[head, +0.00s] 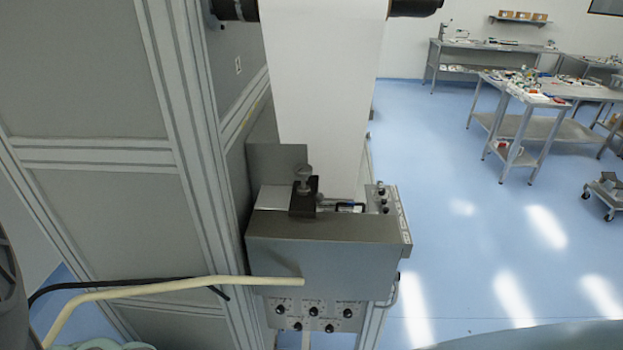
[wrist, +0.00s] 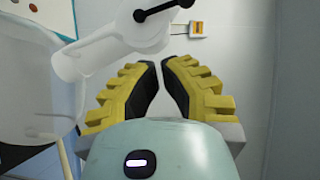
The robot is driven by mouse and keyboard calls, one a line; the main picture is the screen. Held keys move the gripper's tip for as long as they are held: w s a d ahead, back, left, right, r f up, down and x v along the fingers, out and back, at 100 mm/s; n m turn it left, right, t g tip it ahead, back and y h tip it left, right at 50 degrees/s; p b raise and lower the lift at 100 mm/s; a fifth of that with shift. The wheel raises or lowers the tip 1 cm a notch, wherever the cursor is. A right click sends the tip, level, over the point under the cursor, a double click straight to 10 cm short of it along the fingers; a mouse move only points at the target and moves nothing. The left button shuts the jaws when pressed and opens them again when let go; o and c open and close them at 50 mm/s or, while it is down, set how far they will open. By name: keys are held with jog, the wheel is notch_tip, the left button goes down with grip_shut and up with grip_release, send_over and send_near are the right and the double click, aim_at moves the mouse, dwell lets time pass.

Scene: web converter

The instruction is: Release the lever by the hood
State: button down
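I cannot single out a hood or a lever with certainty. In the head view, a grey machine box (head: 325,250) is fixed to the framed panel. On its top is a black block with a round metal knob (head: 303,172), which could be a clamp or lever. A white web (head: 325,70) hangs behind it. My gripper (wrist: 160,64) shows only in the wrist view, with yellow fingers and black pads. A gap separates the fingertips, and nothing is between them.
Grey framed panels (head: 90,90) fill the left side. Blue floor (head: 450,220) is open at right, before metal tables (head: 550,120). An orange-fronted wall box (wrist: 197,28) is ahead.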

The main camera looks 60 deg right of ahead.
jog(key=s+a+r+p+x, duration=0.1)
jog(key=p+x, duration=0.6)
jog(key=x, duration=0.7)
jog(key=shift+s+a, duration=0.25)
jog(key=shift+s, duration=0.3)
jog(key=shift+f, duration=0.15)
jog(key=shift+a, duration=0.1)
dwell(0.4)
jog(key=shift+w+a, duration=0.1)
jog(key=shift+a, duration=0.25)
